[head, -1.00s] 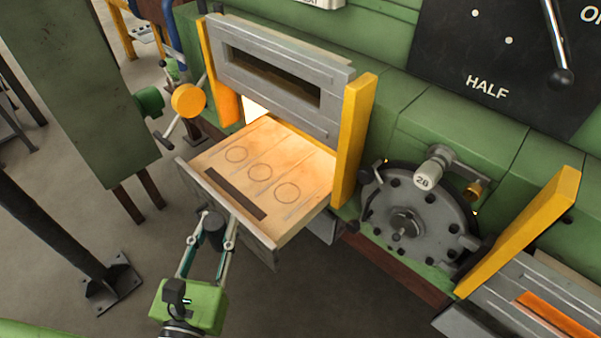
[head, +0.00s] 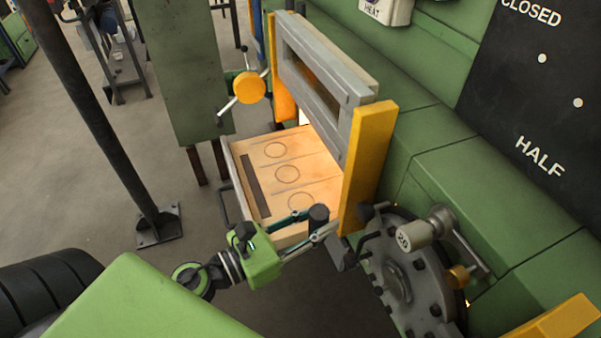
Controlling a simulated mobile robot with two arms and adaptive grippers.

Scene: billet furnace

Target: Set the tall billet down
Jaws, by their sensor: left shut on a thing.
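My left gripper (head: 316,224) is shut on a short-looking dark cylinder, the tall billet (head: 318,213), seen mostly from above. The gripper holds it by the near right side of the pulled-out hearth tray (head: 257,210), close to the foot of the yellow post. The billet's lower end is hidden, so I cannot tell its height over the floor or tray. My right gripper is not in view.
The grey furnace door (head: 325,90) stands raised between yellow posts (head: 368,165). A grey round plate with a numbered lever (head: 410,236) is close right of the billet. A yellow-knobbed handle (head: 249,88) is behind the tray. Open floor lies left of the tray.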

